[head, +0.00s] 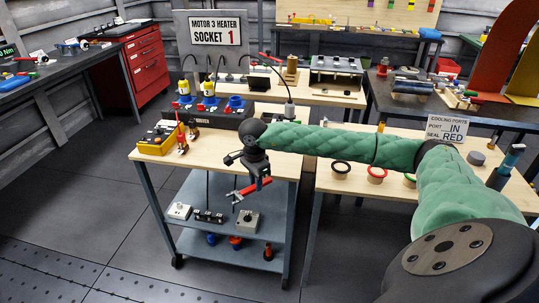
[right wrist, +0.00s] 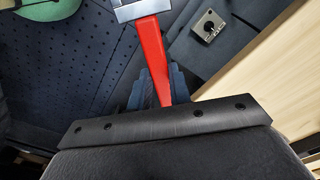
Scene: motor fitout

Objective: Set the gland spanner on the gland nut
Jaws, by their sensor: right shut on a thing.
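My right gripper (head: 259,181) is shut on a red-handled spanner (head: 246,190), above the lower shelf and just in front of the cart's top edge. The spanner's pale metal jaw points left and down in the head view. In the right wrist view the red handle of the spanner (right wrist: 152,58) runs out from between the fingers to the metal head, cut off by the top edge. Several yellow-and-blue cable fittings (head: 209,94) stand on a dark block (head: 215,115) at the back of the cart. I cannot tell which part is the gland nut. My left gripper is not in view.
The cart (head: 283,166) has a wooden top with a yellow tray (head: 152,145) at left. Grey boxes (head: 245,221) lie on the shelf below. A sign reading SOCKET 1 (head: 215,33) stands behind. A side table (head: 325,181) with coloured rings is at right.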

